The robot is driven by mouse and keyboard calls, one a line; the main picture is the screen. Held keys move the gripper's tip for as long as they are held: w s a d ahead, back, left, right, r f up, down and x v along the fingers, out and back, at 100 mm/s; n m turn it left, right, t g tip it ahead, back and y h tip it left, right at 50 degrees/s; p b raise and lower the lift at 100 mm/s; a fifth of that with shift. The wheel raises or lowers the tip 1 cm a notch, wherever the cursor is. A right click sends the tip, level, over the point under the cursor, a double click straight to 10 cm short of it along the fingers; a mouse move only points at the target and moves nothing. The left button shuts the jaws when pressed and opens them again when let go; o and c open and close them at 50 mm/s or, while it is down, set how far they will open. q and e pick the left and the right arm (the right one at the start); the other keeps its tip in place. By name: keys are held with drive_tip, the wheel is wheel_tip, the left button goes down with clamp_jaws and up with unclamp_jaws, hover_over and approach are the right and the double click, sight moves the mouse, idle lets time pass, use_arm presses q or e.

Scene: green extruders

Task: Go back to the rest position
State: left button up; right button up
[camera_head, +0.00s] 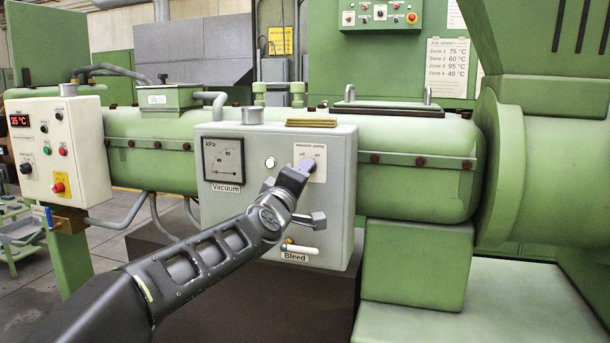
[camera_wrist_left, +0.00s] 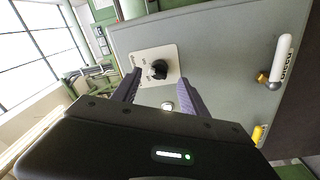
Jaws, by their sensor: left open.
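My left gripper (camera_head: 305,197) reaches in from the lower left in the head view, in front of the grey vacuum box (camera_head: 225,210). Its two fingers are apart with nothing between them. In the left wrist view the gripper (camera_wrist_left: 157,84) faces the black pump knob (camera_wrist_left: 160,69) on its white plate, seen just beyond the fingertips. A finger partly covers the white plate (camera_head: 318,160) in the head view and hides the knob. I cannot tell whether the fingers touch the box. My right gripper is not in view.
The box carries a vacuum gauge (camera_head: 223,160) and a white bleed lever (camera_head: 300,249), which also shows in the left wrist view (camera_wrist_left: 281,58). A white control box (camera_head: 60,150) stands at left. The green extruder barrel (camera_head: 420,180) runs behind. Floor shows at the left.

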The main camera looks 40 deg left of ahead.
use_arm(q)
drive_tip(key=v, duration=0.2)
drive_tip(key=shift+s+d+f, duration=0.1)
drive_tip(key=shift+s+d, duration=0.05)
drive_tip(key=shift+s, duration=0.2)
